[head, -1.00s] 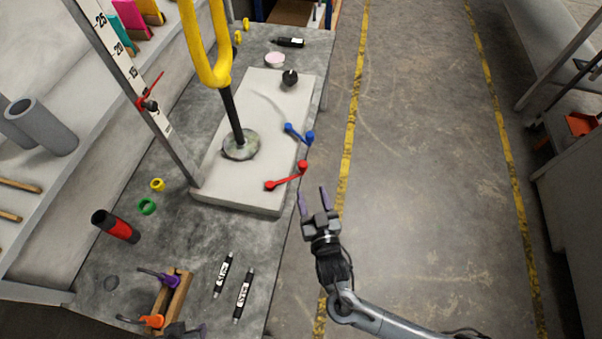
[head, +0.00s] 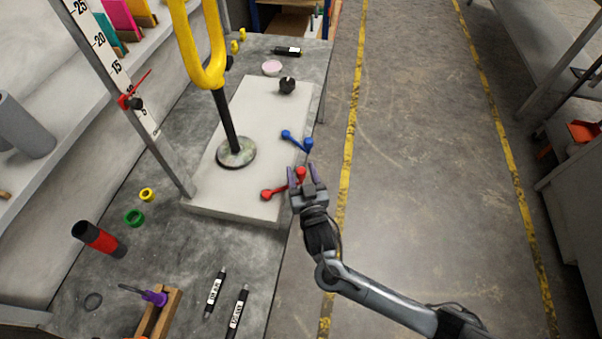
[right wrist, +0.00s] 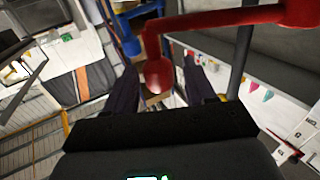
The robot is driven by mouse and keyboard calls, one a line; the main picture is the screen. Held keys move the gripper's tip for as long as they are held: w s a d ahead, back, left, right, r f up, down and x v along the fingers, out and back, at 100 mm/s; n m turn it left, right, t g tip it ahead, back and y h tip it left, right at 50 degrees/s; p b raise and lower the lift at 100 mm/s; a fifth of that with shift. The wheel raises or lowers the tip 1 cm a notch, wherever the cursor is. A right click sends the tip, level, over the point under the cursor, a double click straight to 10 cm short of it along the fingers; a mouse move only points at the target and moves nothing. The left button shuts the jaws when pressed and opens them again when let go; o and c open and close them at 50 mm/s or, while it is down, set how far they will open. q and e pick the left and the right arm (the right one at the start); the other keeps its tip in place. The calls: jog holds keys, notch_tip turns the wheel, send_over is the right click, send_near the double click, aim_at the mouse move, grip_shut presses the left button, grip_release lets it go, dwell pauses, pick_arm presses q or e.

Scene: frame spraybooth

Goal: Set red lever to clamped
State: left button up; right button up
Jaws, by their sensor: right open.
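The red lever (head: 282,190) is on the right front edge of the pale base plate (head: 250,120). One round end lies on the plate and the other is at the plate's right edge. My right gripper (head: 303,172) is open at that edge end, with its fingers on either side of the red knob. In the right wrist view the red knob (right wrist: 160,76) shows between the two dark fingers (right wrist: 160,88), and the lever's bar runs to the upper right. I cannot tell whether the fingers touch it. My left gripper is not in view.
A blue lever (head: 297,141) sits just behind the red one. A yellow frame on a black post (head: 225,122) stands on the plate. Two labelled pens (head: 215,295) and a wooden rack (head: 160,312) are at the front of the bench. Open floor lies to the right.

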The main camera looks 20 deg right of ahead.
jog(key=shift+w, duration=0.3)
grip_shut()
jog(key=shift+d, duration=0.1)
